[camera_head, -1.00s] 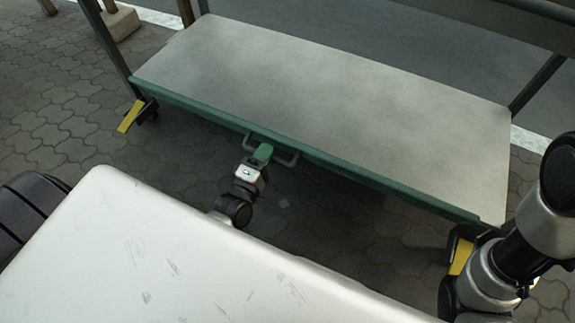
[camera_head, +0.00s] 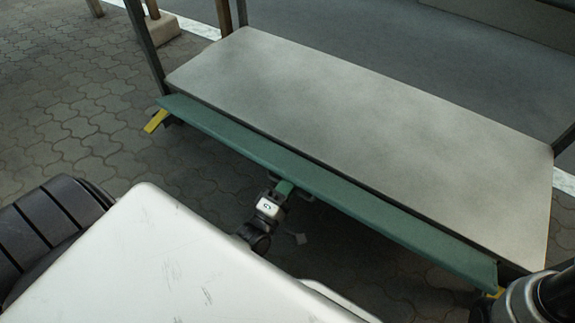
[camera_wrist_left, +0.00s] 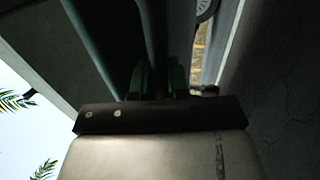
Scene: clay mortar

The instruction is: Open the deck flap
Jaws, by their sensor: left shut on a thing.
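The deck flap (camera_head: 330,187) is a long green panel along the near edge of the cart's grey deck (camera_head: 370,110). Its broad face shows, and it is tilted outward from the deck, with a dark gap between them. My left gripper (camera_head: 283,188), with green fingers, is at the middle of the flap's near edge, shut on the flap handle, which is mostly hidden. In the left wrist view my green fingers (camera_wrist_left: 157,80) close around a dark bar. My right gripper is out of view; only part of my right arm shows at the lower right.
Yellow pedals (camera_head: 156,121) show by the cart's wheels at both ends. Posts (camera_head: 143,45) rise at the deck corners. The deck is bare. Paved floor (camera_head: 80,110) lies open to the left.

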